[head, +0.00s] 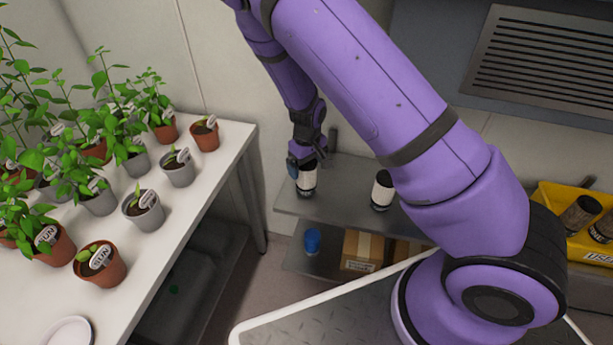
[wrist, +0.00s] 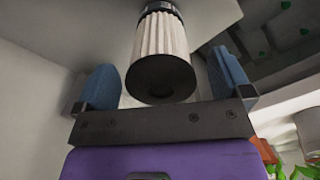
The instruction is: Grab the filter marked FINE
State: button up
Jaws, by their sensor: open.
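A white filter with dark ends (head: 307,180) stands upright on the grey shelf (head: 335,205), right below my gripper (head: 303,160). In the wrist view my gripper (wrist: 166,75) has its two blue fingers apart. The pleated filter (wrist: 162,45) shows between them, with a visible gap on each side. A second white filter with a dark top (head: 382,190) stands further right on the same shelf, partly beside my arm. I cannot read a FINE marking on either filter.
A yellow bin (head: 588,252) at the right holds brownish filters. A blue object (head: 312,241) and a cardboard box (head: 362,250) sit on the lower shelf. A white table (head: 205,215) with several potted plants is at the left.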

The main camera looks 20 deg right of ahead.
jog(key=shift+f, duration=1)
jog(key=c, duration=1.1)
jog(key=shift+r, duration=0.15)
